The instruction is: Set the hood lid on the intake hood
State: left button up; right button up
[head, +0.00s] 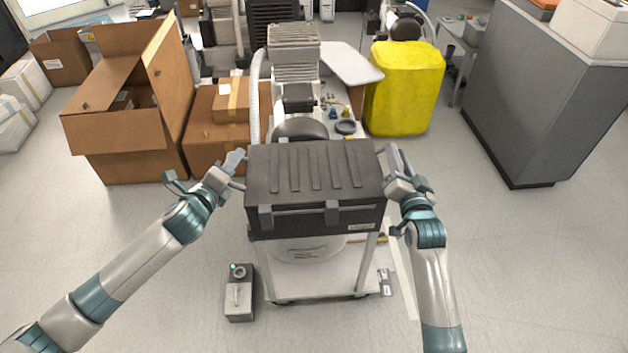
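A dark grey box-shaped piece with a ribbed top (315,170) is in the middle of the head view, in front of the compressor. It looks like the hood lid, level, with two pale latch-like strips and a small label on its front. I cannot make out a separate intake hood; it may be hidden beneath. My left gripper (236,168) is at the piece's left side and my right gripper (388,170) is at its right side, both near the side edges. Whether the fingers are closed on it is too small to tell.
A white wheeled cart (320,280) stands under the dark piece. A small grey box with a green light (239,295) is on the floor at its left. Cardboard boxes (130,110) are at the left, a yellow container (403,90) behind right, a grey cabinet (545,95) far right.

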pick_arm(q)
jog(key=shift+o, duration=0.9)
jog(key=shift+r, duration=0.15)
pick_arm(e)
jog(key=shift+o, duration=0.9)
jog(key=shift+r, duration=0.1)
pick_arm(q)
jog(key=shift+s, duration=0.15)
pick_arm(e)
jog(key=shift+r, duration=0.1)
pick_arm(q)
jog(key=v, duration=1.2)
pick_arm(e)
jog(key=shift+s, duration=0.1)
jog(key=s, duration=1.2)
jog(key=shift+d, duration=0.3)
